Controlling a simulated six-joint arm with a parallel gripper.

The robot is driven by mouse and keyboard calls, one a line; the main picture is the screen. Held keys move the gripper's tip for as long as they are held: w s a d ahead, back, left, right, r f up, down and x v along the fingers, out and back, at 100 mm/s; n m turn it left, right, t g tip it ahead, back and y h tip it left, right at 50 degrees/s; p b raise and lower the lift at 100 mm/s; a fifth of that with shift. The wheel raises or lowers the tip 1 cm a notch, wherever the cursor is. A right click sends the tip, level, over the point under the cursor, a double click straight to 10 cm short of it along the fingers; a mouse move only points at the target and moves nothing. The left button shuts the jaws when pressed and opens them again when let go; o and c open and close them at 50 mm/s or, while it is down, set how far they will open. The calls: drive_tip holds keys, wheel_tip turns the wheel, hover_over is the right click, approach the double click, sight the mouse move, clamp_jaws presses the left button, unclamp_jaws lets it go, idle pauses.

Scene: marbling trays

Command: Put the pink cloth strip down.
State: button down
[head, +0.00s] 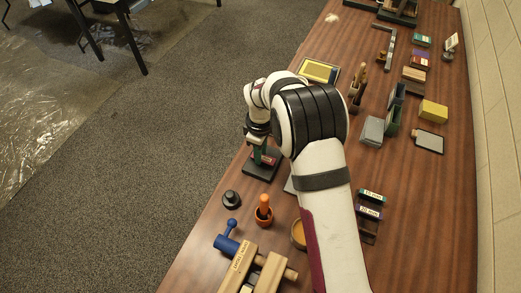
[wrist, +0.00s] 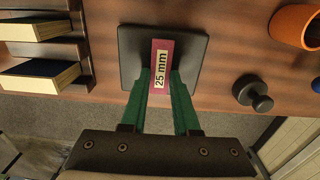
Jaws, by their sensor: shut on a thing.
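The pink cloth strip (wrist: 162,50) bears a pale label reading "25 mm". It lies between the green fingertips of my gripper (wrist: 161,82), which is shut on it. A dark square plate (wrist: 132,42) lies directly beyond the strip in the wrist view. I cannot tell whether the strip touches the plate. In the head view my gripper (head: 262,157) is low over the same dark plate (head: 254,172), near the table's left edge. A little of the strip (head: 269,161) shows there.
A yellow-topped tray (head: 319,71) lies beyond my gripper. Strips labelled in mm sit in a dark rack (head: 368,229) at the right. The floor drops away left.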

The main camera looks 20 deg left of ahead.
drive_tip(key=shift+f, duration=0.2)
drive_tip(key=c, duration=0.7)
unclamp_jaws()
drive_tip(key=shift+s, duration=0.1)
drive_tip(key=shift+o, duration=0.2)
wheel_tip(320, 180, up, 13)
drive_tip(key=s+d+r+m, duration=0.4)
drive_tip(key=d+r+m, duration=0.3)
drive_tip(key=d, duration=0.5)
drive_tip(key=s+d+m+y, duration=0.1)
drive_tip(key=s+d+m, duration=0.5)
drive_tip(key=s+m, duration=0.2)
drive_tip(key=s+d+m, duration=0.7)
drive_tip(key=s+m, duration=0.1)
drive_tip(key=s, duration=0.5)
drive_tip(key=shift+d+m+y, duration=0.25)
drive_tip(key=shift+m+y, duration=0.05)
drive_tip(key=shift+y, duration=0.1)
